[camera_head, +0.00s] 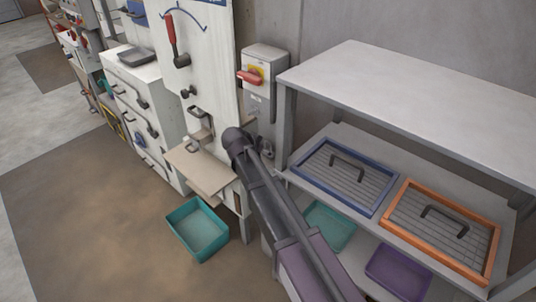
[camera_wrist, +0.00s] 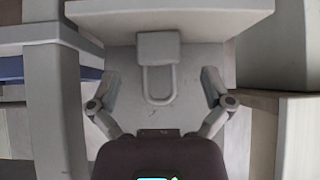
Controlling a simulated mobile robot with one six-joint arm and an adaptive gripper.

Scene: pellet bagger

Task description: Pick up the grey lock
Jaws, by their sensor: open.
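The grey lock (camera_wrist: 157,48) shows in the wrist view, with a blocky body at the top and a U-shaped shackle below it. It lies against a pale grey surface, in front of my gripper (camera_wrist: 159,80). My gripper is open, with one finger on each side of the lock and a gap on both sides. Nothing is held. In the head view my arm blocks much of this spot, and I cannot make out the lock or the fingers clearly there.
A switch box (camera_head: 265,85) with a red handle is on the wall beyond my arm. At right, a shelf unit (camera_head: 400,85) holds a blue-framed tray (camera_head: 318,172) and an orange-framed tray (camera_head: 396,214). A teal bin (camera_head: 198,230) stands on the floor; floor left of it is clear.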

